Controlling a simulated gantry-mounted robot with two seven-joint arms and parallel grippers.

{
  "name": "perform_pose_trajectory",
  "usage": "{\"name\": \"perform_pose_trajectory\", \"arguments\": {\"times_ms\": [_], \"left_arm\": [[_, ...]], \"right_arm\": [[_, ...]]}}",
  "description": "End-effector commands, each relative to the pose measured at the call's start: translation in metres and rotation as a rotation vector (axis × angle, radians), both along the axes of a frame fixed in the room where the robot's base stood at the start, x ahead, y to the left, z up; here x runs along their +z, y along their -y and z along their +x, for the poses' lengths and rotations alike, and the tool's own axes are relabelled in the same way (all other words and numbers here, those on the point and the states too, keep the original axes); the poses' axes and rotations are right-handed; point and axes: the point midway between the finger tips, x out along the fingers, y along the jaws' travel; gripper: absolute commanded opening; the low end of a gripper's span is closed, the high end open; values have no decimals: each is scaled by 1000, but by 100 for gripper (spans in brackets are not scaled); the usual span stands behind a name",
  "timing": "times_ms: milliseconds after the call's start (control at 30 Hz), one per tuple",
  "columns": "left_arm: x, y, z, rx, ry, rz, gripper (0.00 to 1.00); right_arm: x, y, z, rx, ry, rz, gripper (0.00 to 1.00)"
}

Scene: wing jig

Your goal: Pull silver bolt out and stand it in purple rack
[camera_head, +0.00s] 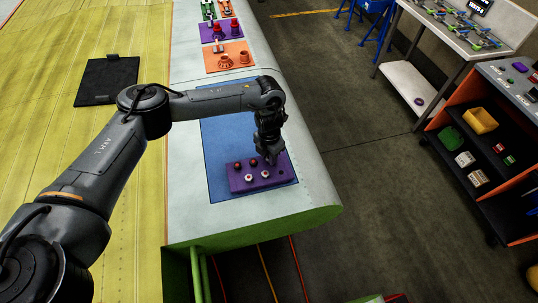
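The purple rack (240,187) sits on a blue mat (219,143) near the rounded end of the pale wing surface. Several small round pieces show in its top: two dark red ones and two with white rims. I cannot pick out a silver bolt for sure. My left gripper (271,160) points down over the far right part of the rack. Its fingertips are small and dark, so I cannot tell whether they are open, touching the rack or holding a bolt. My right gripper is not in view.
An orange mat (211,66) and a purple mat (207,36) with red parts lie farther back. A black pad (107,80) lies on the yellow-green surface at left. A workbench (460,38) and an orange-edged shelf unit (450,105) stand at right across open floor.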

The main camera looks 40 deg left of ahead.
Motion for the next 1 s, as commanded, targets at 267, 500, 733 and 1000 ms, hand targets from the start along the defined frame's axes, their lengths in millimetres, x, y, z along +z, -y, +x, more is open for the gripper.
{"name": "perform_pose_trajectory", "arguments": {"times_ms": [267, 500, 733, 1000], "left_arm": [[0, 0, 0, 0, 0, 0, 56], [2, 0, 0, 0, 1, 0, 56], [25, 0, 1, -2, 3, -1, 56], [76, 0, 2, -2, 5, 2, 56]], "right_arm": [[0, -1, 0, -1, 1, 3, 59], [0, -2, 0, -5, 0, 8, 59], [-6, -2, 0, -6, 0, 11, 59], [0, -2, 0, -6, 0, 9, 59]]}}
